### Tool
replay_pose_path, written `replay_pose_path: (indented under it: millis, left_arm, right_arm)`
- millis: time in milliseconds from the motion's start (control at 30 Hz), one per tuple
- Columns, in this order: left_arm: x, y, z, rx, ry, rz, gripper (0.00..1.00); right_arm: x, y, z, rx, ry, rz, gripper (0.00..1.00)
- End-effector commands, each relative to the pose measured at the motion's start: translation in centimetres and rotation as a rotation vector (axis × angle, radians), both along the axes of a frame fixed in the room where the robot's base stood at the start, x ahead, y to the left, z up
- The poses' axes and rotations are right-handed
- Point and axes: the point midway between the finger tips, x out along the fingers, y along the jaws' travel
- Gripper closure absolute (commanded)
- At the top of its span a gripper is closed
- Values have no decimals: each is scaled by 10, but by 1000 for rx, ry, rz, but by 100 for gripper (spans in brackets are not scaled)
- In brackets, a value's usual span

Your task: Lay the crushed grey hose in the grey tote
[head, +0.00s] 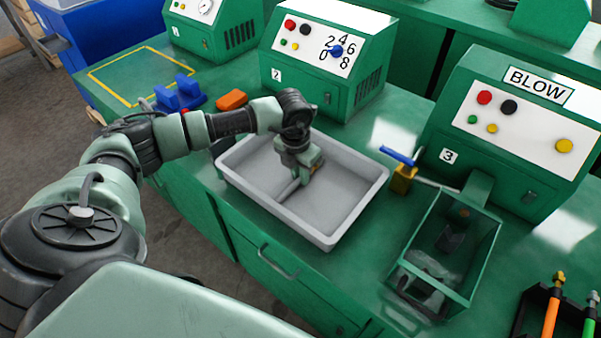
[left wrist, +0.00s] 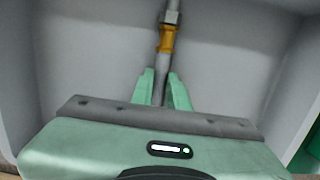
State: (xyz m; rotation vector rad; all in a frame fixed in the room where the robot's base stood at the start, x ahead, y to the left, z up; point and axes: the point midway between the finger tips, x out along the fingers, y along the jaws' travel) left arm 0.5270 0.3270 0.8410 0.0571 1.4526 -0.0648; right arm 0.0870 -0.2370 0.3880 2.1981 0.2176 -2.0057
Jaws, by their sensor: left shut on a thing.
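The grey tote (head: 336,236) stands on the green bench in the middle of the head view. My left gripper (head: 301,182) reaches down inside it. The gripper is shut on the grey hose (head: 288,190), whose short end shows beside the fingers low in the tote. In the left wrist view the hose (left wrist: 160,88) sits between the two green fingers (left wrist: 161,88), with a brass-coloured collar and a metal end pointing away. I cannot tell whether the hose touches the tote floor or which part is crushed. My right gripper is not in view.
Machine 3 (head: 515,128), marked BLOW, has an open-topped green guard box (head: 470,246) in front. A yellow block with a blue handle (head: 398,156) stands right of the tote. Blue blocks (head: 180,95) and an orange piece (head: 232,99) lie behind left. A rack holds coloured hoses (head: 551,312).

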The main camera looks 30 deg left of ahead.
Motion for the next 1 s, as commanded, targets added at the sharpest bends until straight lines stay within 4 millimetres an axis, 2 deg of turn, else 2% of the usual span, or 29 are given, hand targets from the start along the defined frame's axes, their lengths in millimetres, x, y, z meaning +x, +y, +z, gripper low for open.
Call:
replay_pose_path:
  millis: [167, 200, 267, 300, 567, 667, 700, 867, 1000]
  left_arm:
    - [0, 0, -3, 0, -1, 0, 100]
    - [0, 0, -3, 0, -1, 0, 82]
    - [0, 0, -2, 0, -1, 0, 65]
    - [0, 0, -2, 0, 0, 0, 62]
    - [0, 0, -1, 0, 0, 1, 62]
    - [0, 0, 4, 0, -1, 1, 62]
    - [0, 0, 5, 0, -3, 1, 62]
    - [-2, 1, 31, 1, -5, 0, 62]
    - [-6, 1, 63, 0, -8, -1, 62]
  right_arm:
    - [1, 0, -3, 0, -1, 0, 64]
    - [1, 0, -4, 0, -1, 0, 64]
    - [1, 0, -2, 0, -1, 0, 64]
    - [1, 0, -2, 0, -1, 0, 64]
    - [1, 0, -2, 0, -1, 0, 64]
    - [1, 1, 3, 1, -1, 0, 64]
    - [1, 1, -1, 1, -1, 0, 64]
    - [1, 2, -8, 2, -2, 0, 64]
    - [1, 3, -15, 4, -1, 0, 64]
